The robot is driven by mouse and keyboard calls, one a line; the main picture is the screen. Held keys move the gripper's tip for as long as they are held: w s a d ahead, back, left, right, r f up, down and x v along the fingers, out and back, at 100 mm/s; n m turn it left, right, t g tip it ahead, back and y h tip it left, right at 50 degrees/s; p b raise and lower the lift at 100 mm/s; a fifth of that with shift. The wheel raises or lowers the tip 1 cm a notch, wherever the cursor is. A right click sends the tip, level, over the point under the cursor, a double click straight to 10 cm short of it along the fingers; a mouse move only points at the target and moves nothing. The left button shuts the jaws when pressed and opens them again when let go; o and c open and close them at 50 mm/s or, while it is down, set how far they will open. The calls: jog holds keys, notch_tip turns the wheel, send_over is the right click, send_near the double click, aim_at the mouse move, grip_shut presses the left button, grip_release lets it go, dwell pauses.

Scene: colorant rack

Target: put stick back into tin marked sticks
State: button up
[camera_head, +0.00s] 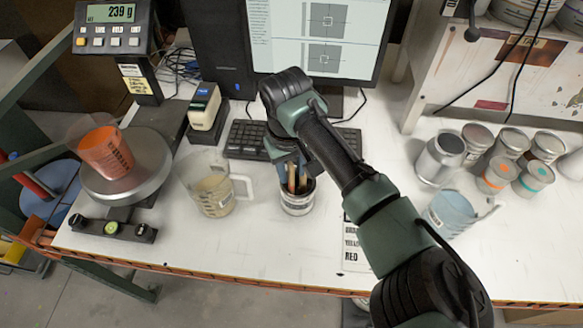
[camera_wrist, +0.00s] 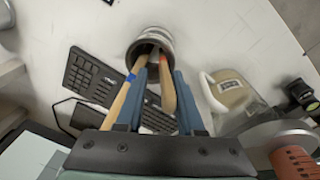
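A small tin (camera_head: 297,203) with a pale label stands on the white bench in front of the keyboard; its label text is too small to read. Wooden sticks (camera_head: 292,178) stand in it, their upper ends out of its mouth. In the wrist view the tin's dark rim (camera_wrist: 140,45) lies beyond my fingertips. One stick with a blue mark (camera_wrist: 124,98) runs close along my left finger. Another stick with a reddish tip (camera_wrist: 167,85) lies nearer my right finger.
A beige measuring jug (camera_head: 213,195) stands left of the tin, close to it. A scale (camera_head: 145,165) bears an orange cup (camera_head: 107,152). The keyboard (camera_head: 245,140) lies behind. A blue jug (camera_head: 448,213) and several cans (camera_head: 440,158) are at right.

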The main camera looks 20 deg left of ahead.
jog(key=shift+o, duration=0.2)
jog(key=r+b, duration=0.1)
jog(key=r, duration=0.3)
jog(key=s+r+b, duration=0.1)
jog(key=r, duration=0.3)
jog(key=r+b, duration=0.1)
jog(key=r, duration=0.4)
jog(key=shift+s, duration=0.25)
jog(key=w+a+r+t+y, duration=0.3)
jog(key=a+r+t+y, duration=0.2)
jog(key=a+r, duration=0.35)
notch_tip(320, 180, up, 12)
jog(key=a+f+t+y, duration=0.1)
jog(key=t+y, duration=0.3)
jog(key=t, duration=0.1)
jog(key=s+d+r+m+t, duration=0.35)
jog(key=d+r+t, duration=0.55)
jog(key=d+r, duration=0.45)
jog(key=s+d+r+m+t+h, duration=0.5)
jog(key=s+d+r+t+h, duration=0.2)
jog(key=d, duration=0.4)
jog(key=shift+s+d+r+m+h, duration=0.35)
jog(key=shift+s+h, duration=0.5)
jog(key=shift+h, duration=0.15)
